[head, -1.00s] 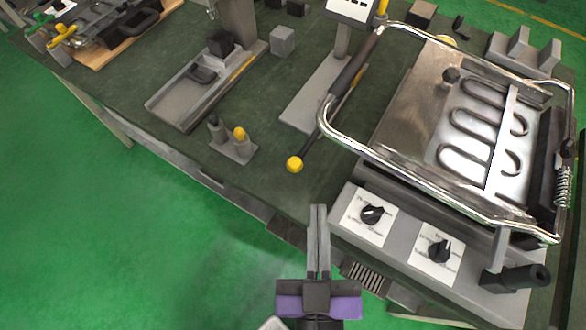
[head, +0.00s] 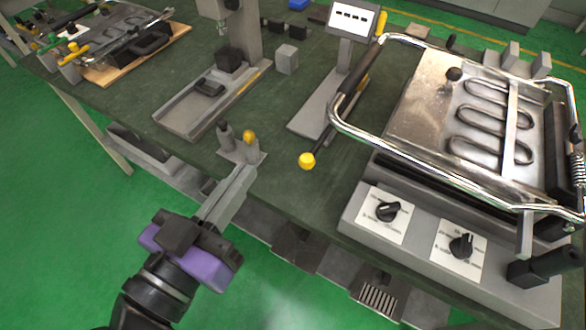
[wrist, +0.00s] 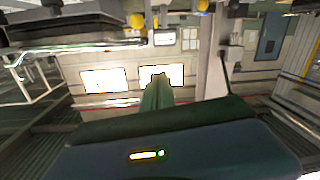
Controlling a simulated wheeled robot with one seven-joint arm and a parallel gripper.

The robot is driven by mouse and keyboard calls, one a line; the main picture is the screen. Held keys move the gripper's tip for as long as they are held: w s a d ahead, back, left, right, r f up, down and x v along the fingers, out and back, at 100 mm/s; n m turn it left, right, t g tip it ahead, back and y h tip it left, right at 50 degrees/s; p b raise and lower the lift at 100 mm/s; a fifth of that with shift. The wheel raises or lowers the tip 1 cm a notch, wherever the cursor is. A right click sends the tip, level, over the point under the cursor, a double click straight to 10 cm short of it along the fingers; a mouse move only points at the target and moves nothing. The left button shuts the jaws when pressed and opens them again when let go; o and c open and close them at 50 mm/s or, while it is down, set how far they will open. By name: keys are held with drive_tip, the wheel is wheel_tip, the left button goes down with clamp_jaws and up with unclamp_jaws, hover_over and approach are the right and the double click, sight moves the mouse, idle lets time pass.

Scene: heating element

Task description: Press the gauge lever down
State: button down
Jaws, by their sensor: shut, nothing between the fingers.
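The gauge (head: 352,22) is a grey post with a white display, at the top centre of the head view. A dark rod with a yellow knob (head: 306,160) slants down toward the table's front edge beside the gauge's base; it looks like the gauge lever. The rod's upper end is hidden behind the heater's handle frame. My gripper (head: 246,174) is shut and empty, left of and slightly below the knob in the picture, and apart from it. Its fingers (wrist: 157,95) point into the middle of the wrist view.
A small stand with a grey peg and a yellow-tipped peg (head: 250,140) is close to my fingertips; I cannot tell whether they touch. The heating device (head: 430,110) with its chrome frame and knobs fills the right. A grey fixture (head: 190,120) stands left.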

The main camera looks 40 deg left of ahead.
drive_tip(key=shift+w+d+f+m+h, duration=0.15)
drive_tip(key=shift+d+f+m+h, duration=0.15)
drive_tip(key=shift+d+m+h, duration=0.25)
drive_tip(key=shift+w+d+f+m+h, duration=0.1)
drive_tip(key=shift+d+f+m+h, duration=0.2)
drive_tip(key=shift+d, duration=0.3)
drive_tip(key=shift+w, duration=0.1)
drive_tip(key=w+a+f+p, duration=0.1)
drive_tip(key=w+f, duration=0.3)
drive_tip(key=w, duration=0.6)
drive_tip(key=shift+w+a+f, duration=0.2)
drive_tip(key=shift+a+f, duration=0.15)
drive_tip(key=shift+a, duration=0.05)
drive_tip(key=shift+f, duration=0.1)
